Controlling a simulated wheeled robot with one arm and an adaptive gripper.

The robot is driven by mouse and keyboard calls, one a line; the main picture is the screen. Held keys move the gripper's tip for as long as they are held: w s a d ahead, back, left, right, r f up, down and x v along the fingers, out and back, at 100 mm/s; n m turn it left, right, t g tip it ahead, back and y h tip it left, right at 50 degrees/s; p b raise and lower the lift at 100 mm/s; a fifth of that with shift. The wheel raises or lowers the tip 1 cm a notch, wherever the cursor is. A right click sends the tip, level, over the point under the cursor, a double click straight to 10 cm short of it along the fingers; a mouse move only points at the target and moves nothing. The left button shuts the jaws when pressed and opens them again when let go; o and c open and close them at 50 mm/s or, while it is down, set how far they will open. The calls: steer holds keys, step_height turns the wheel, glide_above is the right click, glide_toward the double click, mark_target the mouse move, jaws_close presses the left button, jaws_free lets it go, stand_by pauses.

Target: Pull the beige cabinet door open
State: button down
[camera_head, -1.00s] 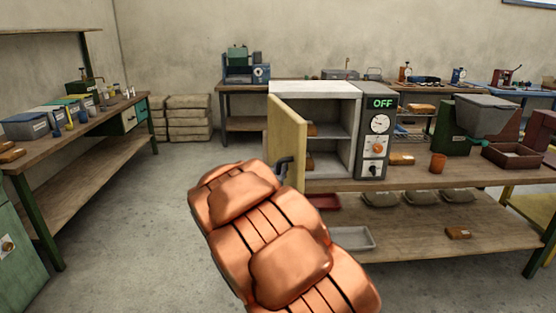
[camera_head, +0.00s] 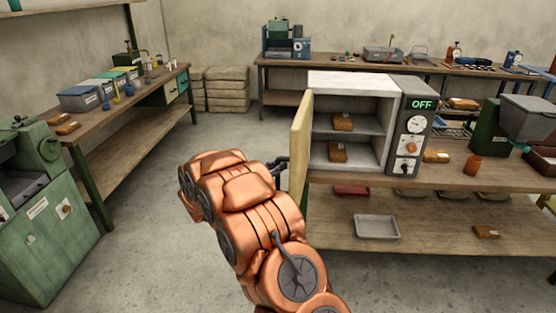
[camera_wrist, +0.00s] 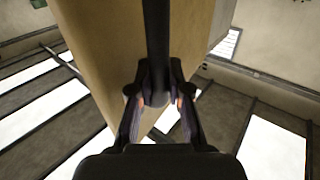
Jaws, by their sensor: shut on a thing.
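The beige cabinet door (camera_head: 300,150) stands wide open at the left side of the white cabinet (camera_head: 350,82) in the head view. Its edge faces me, and the shelves inside are exposed. In the wrist view the door (camera_wrist: 105,50) fills the upper middle, with a dark bar handle (camera_wrist: 157,35) running along it. My gripper (camera_wrist: 157,98) is shut on this handle, its two fingers on either side of it. In the head view my copper-coloured arm reaches up to the door, and my gripper (camera_head: 280,165) shows only as a small dark part beside it.
Brown packets (camera_head: 342,122) lie on the cabinet shelves. A control panel (camera_head: 414,125) reading OFF is at the cabinet's right. A grey tray (camera_head: 377,226) sits on the lower shelf of the bench. A green machine (camera_head: 45,215) stands at the left. The floor between is clear.

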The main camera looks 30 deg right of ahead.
steer(key=shift+w+a+m+g+p, duration=0.4)
steer(key=shift+w+a+g+p, duration=0.2)
steer(key=shift+w, duration=0.25)
steer(key=shift+w, duration=0.1)
steer(key=c, duration=1.1)
jaws_free()
steer(key=s+a, duration=0.2)
steer(key=a, duration=1)
